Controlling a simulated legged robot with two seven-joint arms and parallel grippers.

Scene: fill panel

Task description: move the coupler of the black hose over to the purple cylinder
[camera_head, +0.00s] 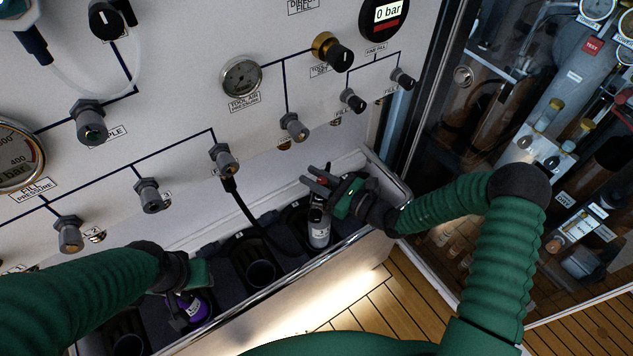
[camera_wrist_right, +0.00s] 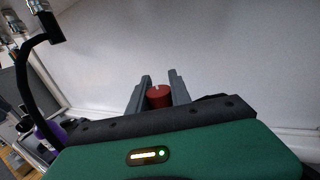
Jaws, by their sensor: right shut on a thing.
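The black hose (camera_head: 240,210) hangs from a panel fitting and runs down into the trough towards the grey cylinder (camera_head: 319,232); its lower end and coupler are hidden or too small to make out. The hose also shows at the left of the right wrist view (camera_wrist_right: 30,88). My right gripper (camera_head: 314,182) is shut on a red knob (camera_wrist_right: 159,96) above the grey cylinder. The purple cylinder (camera_head: 196,310) stands in the trough at the left. My left gripper (camera_head: 177,300) is at its top; its fingers are too dark to tell their opening.
The trough's metal front rim (camera_head: 262,297) runs below both grippers. An empty dark holder (camera_head: 261,275) lies between the two cylinders. The panel with knobs, gauges and a tool air gauge (camera_head: 241,77) rises behind. A glass-fronted cabinet (camera_head: 540,150) stands at the right.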

